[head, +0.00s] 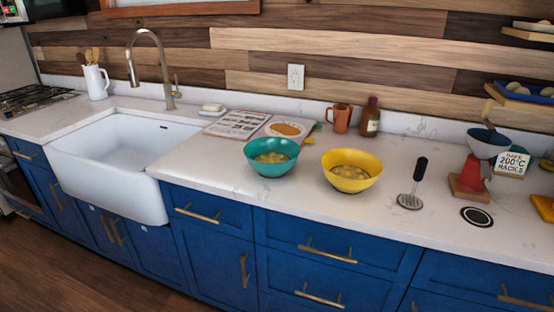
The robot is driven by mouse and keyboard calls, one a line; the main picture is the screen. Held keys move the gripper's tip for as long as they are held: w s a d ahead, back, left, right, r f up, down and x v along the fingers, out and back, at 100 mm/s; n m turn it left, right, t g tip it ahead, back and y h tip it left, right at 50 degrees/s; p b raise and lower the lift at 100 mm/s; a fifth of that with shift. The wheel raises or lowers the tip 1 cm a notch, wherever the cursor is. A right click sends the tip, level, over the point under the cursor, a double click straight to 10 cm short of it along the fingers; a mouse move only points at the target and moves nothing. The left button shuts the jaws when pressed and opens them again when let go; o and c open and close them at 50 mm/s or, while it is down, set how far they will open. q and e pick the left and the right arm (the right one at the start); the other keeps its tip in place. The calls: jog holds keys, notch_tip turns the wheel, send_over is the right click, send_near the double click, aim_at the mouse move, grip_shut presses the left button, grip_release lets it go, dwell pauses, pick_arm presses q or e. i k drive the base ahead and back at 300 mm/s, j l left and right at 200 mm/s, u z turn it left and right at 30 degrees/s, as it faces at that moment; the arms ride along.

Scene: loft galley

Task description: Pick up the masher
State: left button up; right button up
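The masher (413,187) stands on the white counter right of the middle. It has a black handle tilted a little to the right and a round grey metal head that rests on the counter. It is to the right of the yellow bowl (352,186) and apart from it. Nothing covers it. Neither of my grippers shows in the head view.
A teal bowl (271,171) stands left of the yellow one. A red-based scale (470,175) with a bowl on top and a dark round disc (477,217) are right of the masher. A white sink (119,167) is at left. Counter in front of the masher is clear.

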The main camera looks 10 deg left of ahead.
aim_at(411, 202)
jog(key=i+j+z, duration=0.55)
jog(key=j, duration=0.15)
jog(key=i+j+z, duration=0.1)
jog(key=j+z, duration=0.2)
jog(key=j, duration=0.15)
